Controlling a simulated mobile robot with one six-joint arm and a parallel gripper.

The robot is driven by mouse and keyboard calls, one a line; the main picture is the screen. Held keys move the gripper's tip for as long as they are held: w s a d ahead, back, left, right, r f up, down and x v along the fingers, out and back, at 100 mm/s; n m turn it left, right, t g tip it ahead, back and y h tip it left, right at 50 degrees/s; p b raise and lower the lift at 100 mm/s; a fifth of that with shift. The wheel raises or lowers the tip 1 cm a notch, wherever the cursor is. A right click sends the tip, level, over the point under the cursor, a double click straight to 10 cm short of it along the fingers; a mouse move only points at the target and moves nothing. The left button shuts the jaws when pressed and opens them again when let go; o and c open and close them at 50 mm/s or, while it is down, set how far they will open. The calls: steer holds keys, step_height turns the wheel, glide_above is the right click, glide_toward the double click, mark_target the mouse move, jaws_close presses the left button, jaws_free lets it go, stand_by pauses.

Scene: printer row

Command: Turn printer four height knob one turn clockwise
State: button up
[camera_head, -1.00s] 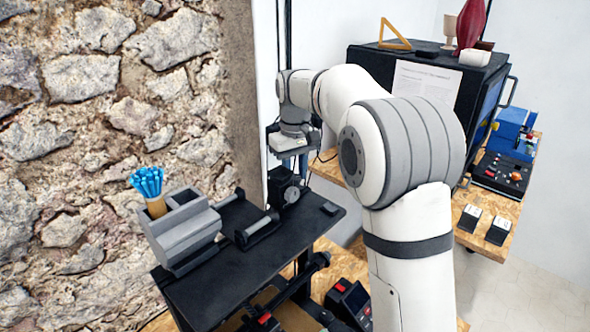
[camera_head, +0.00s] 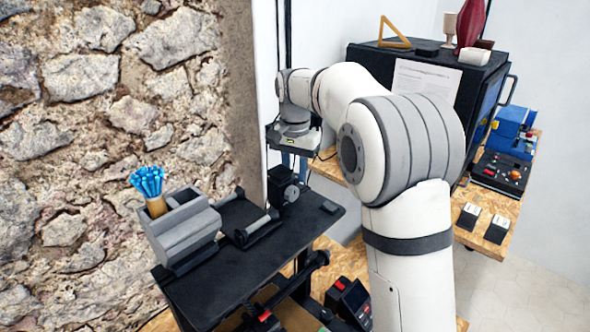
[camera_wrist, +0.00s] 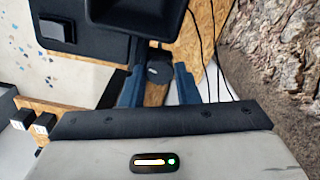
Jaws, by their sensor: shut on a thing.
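The black printer (camera_head: 235,275) stands beside the stone wall in the head view, with a small black box with a round dial (camera_head: 291,193) near its back. My gripper (camera_head: 294,162) points down just above and behind this box, its blue fingers partly visible. In the wrist view my gripper (camera_wrist: 160,88) has its two blue fingers either side of a small dark knob-like piece (camera_wrist: 159,70). It is closed on this piece, though the contact is hard to see. The printer's black body (camera_wrist: 155,15) fills the top of that view. No printer number is readable.
A grey holder (camera_head: 185,235) with blue sticks stands at the printer's left. A large black cabinet (camera_head: 490,85) and a blue machine (camera_head: 507,130) stand on the wooden bench (camera_head: 490,212) at right. Cables (camera_wrist: 212,55) hang close to the fingers in the wrist view.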

mark_target(295, 175)
steer(key=m, duration=0.6)
steer(key=shift+m, duration=0.3)
steer(key=m, duration=1.2)
steer(key=shift+m, duration=0.3)
steer(key=m, duration=0.6)
steer(key=shift+r+m, duration=0.1)
steer(key=shift+m, duration=0.2)
steer(key=o, duration=1)
steer(key=shift+c, duration=0.2)
step_height(295, 175, up, 8)
steer(key=shift+f+b, duration=0.15)
steer(key=shift+b, duration=0.45)
